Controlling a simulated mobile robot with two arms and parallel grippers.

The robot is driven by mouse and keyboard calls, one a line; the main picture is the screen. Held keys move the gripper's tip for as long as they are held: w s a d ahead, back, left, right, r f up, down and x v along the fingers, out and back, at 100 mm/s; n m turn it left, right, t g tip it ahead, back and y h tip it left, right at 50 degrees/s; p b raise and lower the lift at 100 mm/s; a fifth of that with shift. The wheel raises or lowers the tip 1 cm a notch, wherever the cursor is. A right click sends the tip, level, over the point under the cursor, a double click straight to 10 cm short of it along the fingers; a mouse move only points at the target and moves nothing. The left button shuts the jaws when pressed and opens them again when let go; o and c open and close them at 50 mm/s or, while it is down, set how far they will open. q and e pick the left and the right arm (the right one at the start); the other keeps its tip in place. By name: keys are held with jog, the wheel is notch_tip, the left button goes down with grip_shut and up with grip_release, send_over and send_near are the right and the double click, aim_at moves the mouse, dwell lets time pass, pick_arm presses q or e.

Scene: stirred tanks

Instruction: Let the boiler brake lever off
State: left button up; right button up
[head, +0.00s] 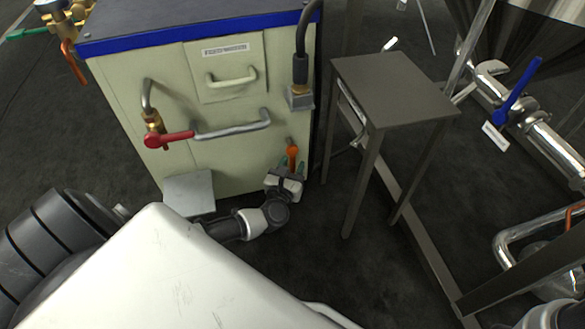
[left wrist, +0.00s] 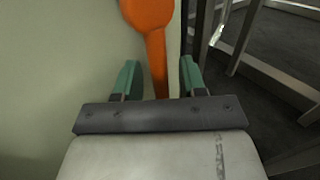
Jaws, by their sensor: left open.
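The boiler (head: 230,160) is a cream cabinet with a blue-edged dark top. An orange lever (head: 292,152) with a rounded end sits low on its front, near the right edge, and I take it for the brake lever. My left gripper (head: 287,166) is at this lever, open, with green fingers. In the left wrist view, the orange lever (left wrist: 151,20) stands upright between the two spread fingers (left wrist: 159,75), with a gap visible on both sides. The lever's lower end is hidden behind the gripper's palm. My right gripper is not in view.
A red-handled valve (head: 170,138), a grey bar handle (head: 232,128) and a drawer handle (head: 232,77) project from the boiler's front. A grey metal stand (head: 395,88) is close on the right. Steel pipes with a blue lever (head: 522,85) lie farther right.

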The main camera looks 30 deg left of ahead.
pick_arm(q)
jog(key=shift+w, duration=0.1)
grip_shut()
dwell(0.3)
